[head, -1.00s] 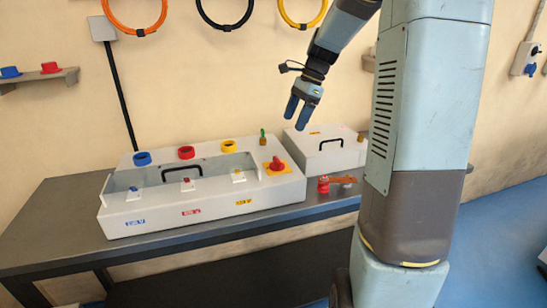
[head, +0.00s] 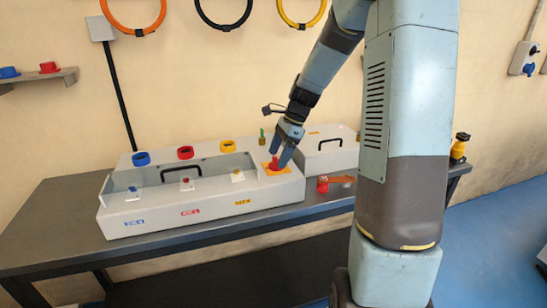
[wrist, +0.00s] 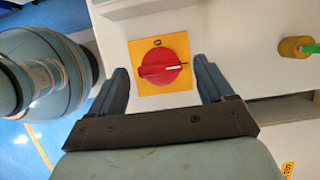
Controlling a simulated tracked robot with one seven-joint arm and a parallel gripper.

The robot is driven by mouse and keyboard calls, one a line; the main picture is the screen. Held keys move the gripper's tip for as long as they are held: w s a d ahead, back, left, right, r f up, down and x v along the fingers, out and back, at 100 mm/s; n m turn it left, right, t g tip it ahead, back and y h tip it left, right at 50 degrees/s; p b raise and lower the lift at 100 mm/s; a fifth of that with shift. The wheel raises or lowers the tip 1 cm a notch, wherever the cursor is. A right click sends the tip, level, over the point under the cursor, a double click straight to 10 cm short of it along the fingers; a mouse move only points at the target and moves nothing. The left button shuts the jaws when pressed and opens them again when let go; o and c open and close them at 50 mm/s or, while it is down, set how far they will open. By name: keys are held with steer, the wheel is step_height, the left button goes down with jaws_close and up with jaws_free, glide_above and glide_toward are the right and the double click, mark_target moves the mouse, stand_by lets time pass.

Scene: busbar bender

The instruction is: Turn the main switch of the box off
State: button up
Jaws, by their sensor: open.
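The main switch is a red rotary knob (wrist: 160,68) on a yellow square plate (wrist: 178,44), with a small round mark near the plate's edge. A white line on the knob points to the right in the wrist view. In the head view the knob sits on the right end of the light grey box (head: 150,222), partly hidden by my fingers. My gripper (head: 281,157) is above it, pointing down. In the wrist view my gripper (wrist: 163,82) is open, one finger on each side of the knob, with gaps visible. Contact cannot be told.
A brass padlock (head: 262,140) with a green top stands just behind the switch. A second grey box (head: 325,155) with a handle is to the right. A red item (head: 322,185) lies on the dark bench (head: 60,225). The box's open recess is to the left.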

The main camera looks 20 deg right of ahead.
steer(key=shift+a+f, duration=0.2)
steer(key=shift+f, duration=0.3)
steer(key=shift+c, duration=0.4)
